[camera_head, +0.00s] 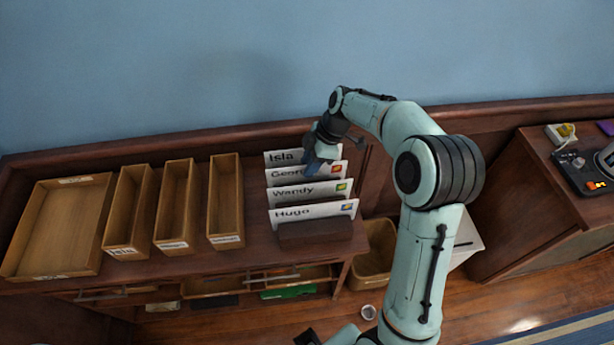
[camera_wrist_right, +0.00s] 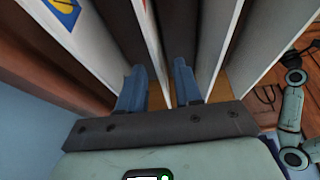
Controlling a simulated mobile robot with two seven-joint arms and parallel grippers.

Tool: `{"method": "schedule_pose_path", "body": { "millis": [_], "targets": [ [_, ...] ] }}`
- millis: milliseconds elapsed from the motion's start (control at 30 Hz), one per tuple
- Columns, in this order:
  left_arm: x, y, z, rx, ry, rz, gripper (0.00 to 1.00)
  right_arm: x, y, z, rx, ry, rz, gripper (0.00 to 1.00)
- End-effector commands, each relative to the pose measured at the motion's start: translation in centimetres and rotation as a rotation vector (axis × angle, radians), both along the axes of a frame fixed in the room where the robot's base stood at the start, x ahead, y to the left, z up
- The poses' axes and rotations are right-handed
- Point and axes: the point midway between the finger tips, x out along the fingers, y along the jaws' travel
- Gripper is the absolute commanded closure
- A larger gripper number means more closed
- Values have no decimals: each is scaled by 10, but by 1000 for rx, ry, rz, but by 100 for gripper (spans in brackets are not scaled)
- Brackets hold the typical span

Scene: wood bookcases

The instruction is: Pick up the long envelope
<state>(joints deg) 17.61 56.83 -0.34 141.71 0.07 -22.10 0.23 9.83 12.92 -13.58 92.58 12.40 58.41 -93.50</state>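White envelopes stand upright in a row in a dark wooden holder (camera_head: 316,232) on the bookcase top. From back to front they are the Isla envelope (camera_head: 281,157), one reading "Geor…" (camera_head: 283,175), the Wandy envelope (camera_head: 305,192) and the Hugo envelope (camera_head: 308,210). I cannot tell which is the long one. My right gripper (camera_head: 316,160) is at the right part of the back envelopes and covers some lettering. In the right wrist view, its blue fingers (camera_wrist_right: 157,85) are apart, with a white envelope edge (camera_wrist_right: 152,45) between them. No contact is clear. My left gripper is not clearly seen.
Narrow wooden trays (camera_head: 174,205) and a wide tray (camera_head: 60,225) stand left of the envelopes. A blue wall (camera_head: 300,60) rises behind. A wooden bin (camera_head: 377,255) is below the bookcase's right end. Another cabinet (camera_head: 530,225) stands at right.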

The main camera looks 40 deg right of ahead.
Motion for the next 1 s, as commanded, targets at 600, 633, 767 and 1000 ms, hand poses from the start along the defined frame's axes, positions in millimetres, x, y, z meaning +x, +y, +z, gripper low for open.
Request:
{"method": "schedule_pose_path", "body": {
  "millis": [600, 633, 767, 1000],
  "targets": [
    [2, 0, 3, 0, -2, 0, 57, 6, 13, -33, 0, -2, 1, 98],
    [2, 0, 3, 0, -2, 0, 57, 6, 13, -33, 0, -2, 1, 100],
    [2, 0, 3, 0, -2, 0, 57, 6, 13, -33, 0, -2, 1, 100],
    [2, 0, 3, 0, -2, 0, 57, 6, 13, -32, 0, -2, 1, 100]
  ]
}}
